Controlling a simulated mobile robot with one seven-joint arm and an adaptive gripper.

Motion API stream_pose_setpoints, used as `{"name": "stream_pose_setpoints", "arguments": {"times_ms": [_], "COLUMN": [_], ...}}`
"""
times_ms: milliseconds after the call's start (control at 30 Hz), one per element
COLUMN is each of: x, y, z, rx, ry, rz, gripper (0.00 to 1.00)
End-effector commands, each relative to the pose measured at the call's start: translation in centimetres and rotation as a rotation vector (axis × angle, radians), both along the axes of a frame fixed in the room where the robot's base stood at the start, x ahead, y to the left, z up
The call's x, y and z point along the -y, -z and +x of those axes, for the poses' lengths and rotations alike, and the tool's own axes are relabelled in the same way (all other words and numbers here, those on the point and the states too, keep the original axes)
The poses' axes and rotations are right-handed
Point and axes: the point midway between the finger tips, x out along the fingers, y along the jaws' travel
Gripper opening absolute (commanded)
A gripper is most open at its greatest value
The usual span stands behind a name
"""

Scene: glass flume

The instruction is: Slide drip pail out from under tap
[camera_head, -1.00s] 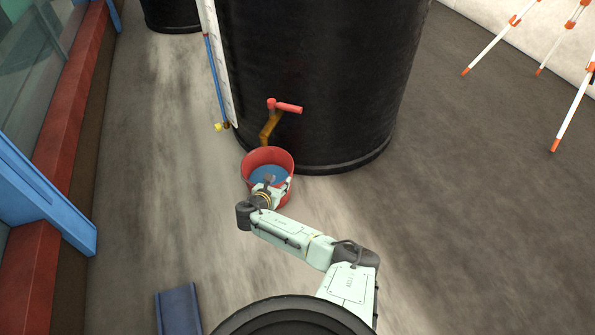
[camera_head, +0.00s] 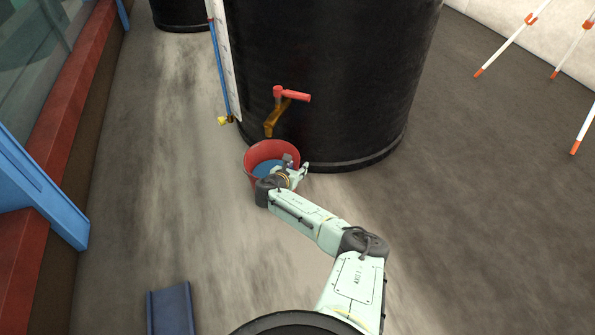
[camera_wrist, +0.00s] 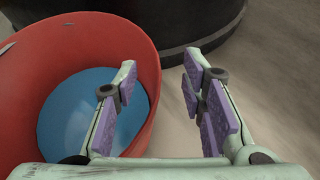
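The red drip pail (camera_head: 249,170) stands on the floor under the tap, upright, with blue liquid (camera_wrist: 75,115) in it. The tap has a red handle (camera_head: 292,95) and a brass spout (camera_head: 273,121) that ends just above the pail's far rim. My gripper (camera_head: 296,171) is at the pail's right rim and partly hides the pail's near side. In the wrist view my gripper (camera_wrist: 160,72) is open. Its left finger shows over the pail's inside, its right finger over the floor outside, with the rim between them. I cannot tell whether a finger touches the wall.
The black tank (camera_head: 335,70) rises right behind the pail. A blue hose with a yellow end (camera_head: 223,120) runs down the tank's left side. A blue channel piece (camera_head: 171,308) lies near left. The blue flume frame (camera_head: 45,195) stands at left. Floor left of the pail is clear.

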Motion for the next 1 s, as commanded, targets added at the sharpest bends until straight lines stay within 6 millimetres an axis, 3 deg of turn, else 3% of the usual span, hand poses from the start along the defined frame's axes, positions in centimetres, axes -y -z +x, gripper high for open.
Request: {"name": "stream_pose_setpoints", "arguments": {"times_ms": [433, 1000], "x": [0.24, 0.21], "y": [0.28, 0.29], "z": [0.54, 0.51], "rx": [0.0, 0.0], "ry": [-0.001, -0.001], "rz": [0.0, 0.0], "gripper": [0.37, 0.18]}}
